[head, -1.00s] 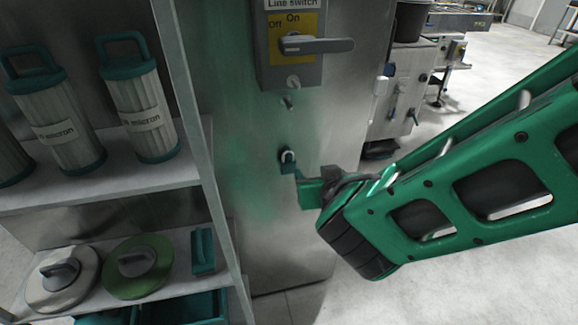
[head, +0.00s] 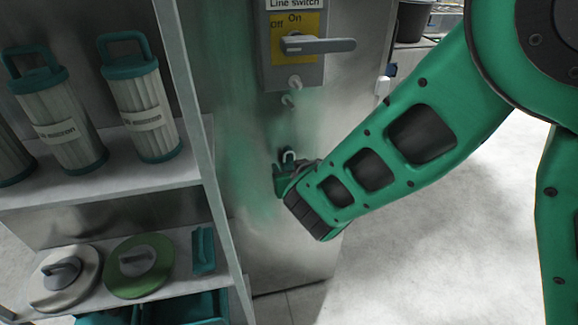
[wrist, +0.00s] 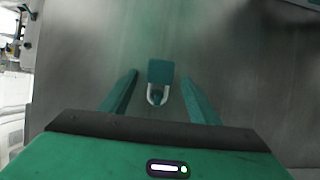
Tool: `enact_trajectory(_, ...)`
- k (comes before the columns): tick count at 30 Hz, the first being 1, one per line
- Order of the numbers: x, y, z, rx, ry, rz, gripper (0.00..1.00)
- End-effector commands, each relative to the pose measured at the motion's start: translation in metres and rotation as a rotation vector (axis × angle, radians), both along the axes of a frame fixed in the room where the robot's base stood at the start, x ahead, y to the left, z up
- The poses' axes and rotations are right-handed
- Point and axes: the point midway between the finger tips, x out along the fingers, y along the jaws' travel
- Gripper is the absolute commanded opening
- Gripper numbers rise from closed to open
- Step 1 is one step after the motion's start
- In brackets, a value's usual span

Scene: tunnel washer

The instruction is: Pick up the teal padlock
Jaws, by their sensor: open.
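The teal padlock (wrist: 160,72) shows in the wrist view with its pale U-shaped shackle toward my gripper, in front of the steel cabinet face. My gripper (wrist: 160,88) is open, with one teal finger on each side of the padlock and a gap to it on both sides.
A shelf (head: 190,182) at the left holds filter cartridges (head: 143,110), round lids (head: 138,267) and a teal bin. Open floor (head: 430,230) lies to the right.

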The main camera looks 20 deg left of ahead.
Motion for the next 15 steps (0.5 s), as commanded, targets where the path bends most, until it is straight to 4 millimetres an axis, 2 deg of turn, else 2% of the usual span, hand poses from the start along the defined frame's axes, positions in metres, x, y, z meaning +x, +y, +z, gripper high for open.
enact_trajectory(4,0.0097,0.0053,-0.0055,0.0,0.0,-0.001,0.56)
enact_trajectory(11,0.0106,0.0058,-0.0058,0.0,0.0,0.0,0.56)
enact_trajectory(14,0.0105,0.0057,-0.0059,0.0,0.0,-0.001,0.37)
enact_trajectory(15,0.0105,0.0057,-0.0059,0.0,0.0,-0.001,0.28)
